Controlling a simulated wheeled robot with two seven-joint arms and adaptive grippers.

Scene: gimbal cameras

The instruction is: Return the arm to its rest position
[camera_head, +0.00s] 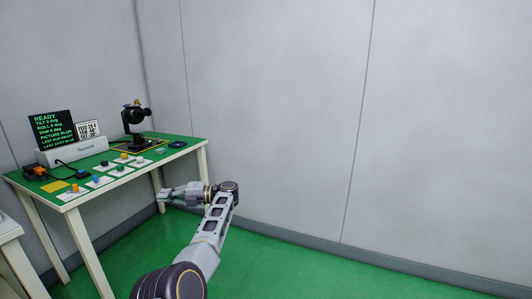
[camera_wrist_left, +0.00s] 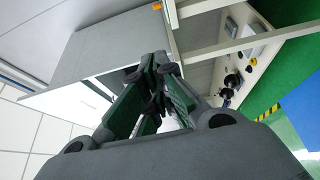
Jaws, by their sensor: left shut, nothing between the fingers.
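My left arm comes up from the bottom of the head view, and its left gripper (camera_head: 167,195) points left in front of the green-topped table, below the level of its top. In the left wrist view the gripper's fingers (camera_wrist_left: 160,75) come together at their tips, with nothing between them. The gripper is shut and empty, apart from the table. My right gripper is in neither view.
The green-topped table (camera_head: 190,150) holds a black gimbal camera (camera_head: 136,117), a screen reading READY (camera_head: 52,131) and several small controls. A white surface (camera_head: 8,228) stands at the left edge. Green floor (camera_head: 290,270) is free to the right, before grey walls (camera_head: 280,110).

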